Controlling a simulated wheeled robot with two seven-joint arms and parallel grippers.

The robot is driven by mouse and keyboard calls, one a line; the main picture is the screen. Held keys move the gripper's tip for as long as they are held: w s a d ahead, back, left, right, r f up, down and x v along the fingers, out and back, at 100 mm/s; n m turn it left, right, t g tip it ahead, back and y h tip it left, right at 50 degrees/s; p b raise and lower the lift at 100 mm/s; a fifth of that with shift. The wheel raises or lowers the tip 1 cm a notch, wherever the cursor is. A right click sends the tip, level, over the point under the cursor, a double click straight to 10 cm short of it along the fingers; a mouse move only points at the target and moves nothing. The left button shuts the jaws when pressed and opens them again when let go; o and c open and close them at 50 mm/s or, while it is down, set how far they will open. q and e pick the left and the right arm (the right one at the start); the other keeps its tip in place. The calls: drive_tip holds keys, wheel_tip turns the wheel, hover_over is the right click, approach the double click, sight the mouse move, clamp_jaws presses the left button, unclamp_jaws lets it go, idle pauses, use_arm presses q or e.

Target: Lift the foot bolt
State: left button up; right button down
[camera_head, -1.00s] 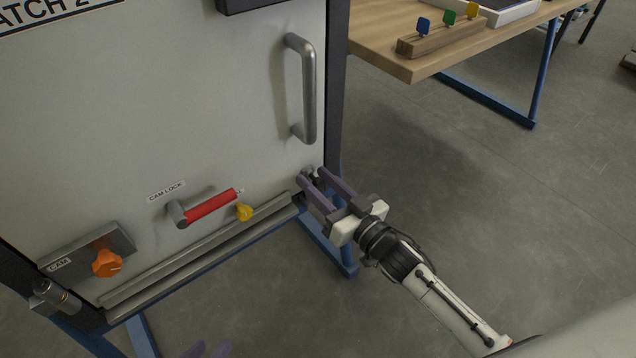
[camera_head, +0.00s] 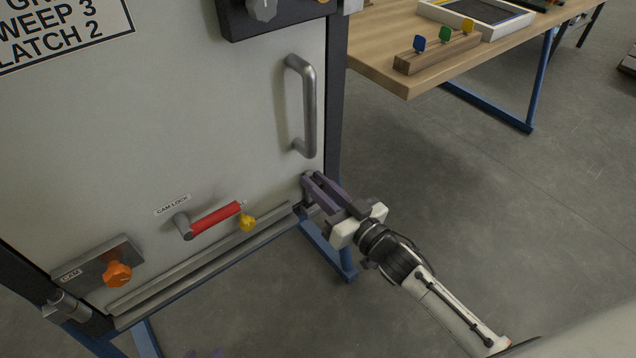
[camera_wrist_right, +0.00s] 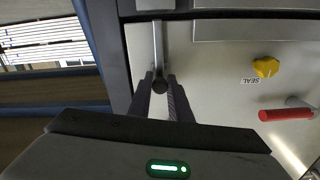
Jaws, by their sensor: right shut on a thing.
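The foot bolt (camera_wrist_right: 158,48) is a grey rod with a dark round knob at the door's lower corner. It shows in the right wrist view between the fingertips. My right gripper (camera_wrist_right: 161,82) is shut on it there. In the head view the right gripper (camera_head: 312,180) reaches the lower right corner of the pale door (camera_head: 150,130), and its fingers hide most of the bolt. Only faint purple tips of my left gripper (camera_head: 205,353) show at the bottom edge of the head view, away from the door hardware.
On the door are a vertical grey handle (camera_head: 308,105), a red cam lock lever (camera_head: 215,217), a yellow knob (camera_head: 247,223) and an orange cam knob (camera_head: 118,274). A wooden table (camera_head: 380,65) stands at the back right. The floor to the right is clear.

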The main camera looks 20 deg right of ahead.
use_arm(q)
drive_tip(key=shift+s+a+r, duration=0.1)
drive_tip(key=shift+r, duration=0.05)
use_arm(e)
drive_tip(key=shift+w+r, duration=0.1)
drive_tip(key=shift+r, duration=0.35)
drive_tip(key=c, duration=1.6)
unclamp_jaws()
drive_tip(key=shift+f, duration=0.15)
drive_tip(key=shift+s, duration=0.25)
use_arm(q)
drive_tip(key=shift+a+r+p, duration=0.25)
drive_tip(key=shift+r+p, duration=0.2)
drive_tip(key=shift+p, duration=0.6)
use_arm(e)
drive_tip(key=v, duration=1)
